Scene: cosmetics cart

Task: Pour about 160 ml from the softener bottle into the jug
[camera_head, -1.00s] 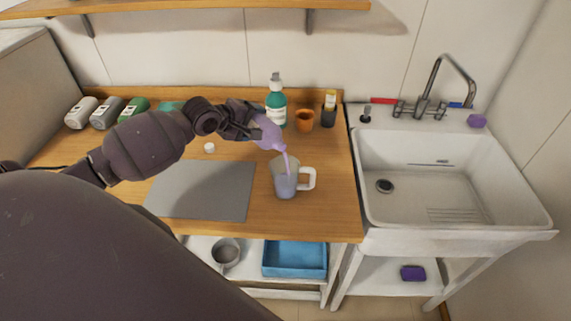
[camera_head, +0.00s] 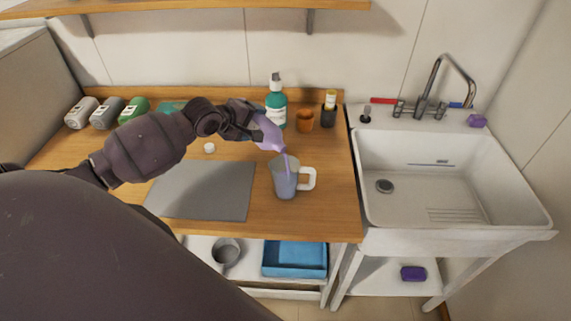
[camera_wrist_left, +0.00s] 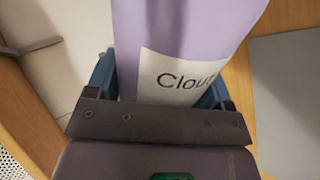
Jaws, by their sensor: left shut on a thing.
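My left gripper (camera_head: 253,126) is shut on the lilac softener bottle (camera_head: 269,135), which is tilted with its mouth down to the right. In the left wrist view the bottle (camera_wrist_left: 185,25) fills the space between the fingers, with a white label reading "Clou". A thin lilac stream runs from its mouth into the jug (camera_head: 284,185). The jug is translucent, with a white handle on the right, and stands upright on the wooden counter. Lilac liquid shows inside it; I cannot read the level. The bottle mouth is above the jug's rim. My right gripper is not in view.
A grey mat (camera_head: 200,190) lies left of the jug, and a small white cap (camera_head: 209,148) lies behind it. A green pump bottle (camera_head: 276,103), an orange cup (camera_head: 304,119) and a dark holder (camera_head: 328,115) stand at the back. A white sink (camera_head: 440,180) is at the right.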

